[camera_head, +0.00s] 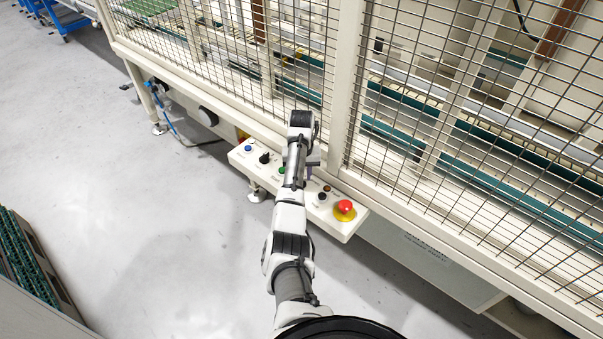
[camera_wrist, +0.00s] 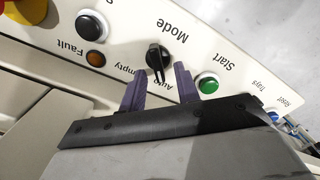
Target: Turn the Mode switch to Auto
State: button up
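The Mode switch (camera_wrist: 157,57) is a black rotary knob on a pale control panel (camera_wrist: 225,45), with the lettering upside down in the wrist view. Its pointer end faces down in the picture, between the "Empty" and "Auto" labels; I cannot tell which it is set to. My gripper (camera_wrist: 156,70) is open, with one purple finger on each side of the knob's pointer end and a gap to it on both sides. In the head view my gripper (camera_head: 312,168) is over the middle of the panel (camera_head: 239,157), and my arm hides the Mode switch there.
A green Start button (camera_wrist: 208,83) is close beside the right finger. An amber Fault lamp (camera_wrist: 95,58) and a black button (camera_wrist: 90,25) lie to the left. A red emergency stop (camera_head: 345,206) is at the panel's right end. A mesh fence (camera_head: 345,90) stands behind.

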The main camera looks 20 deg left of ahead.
notch_tip(320, 180, up, 14)
jog(key=p, duration=0.2)
jog(key=shift+f, duration=0.1)
dwell(0.6)
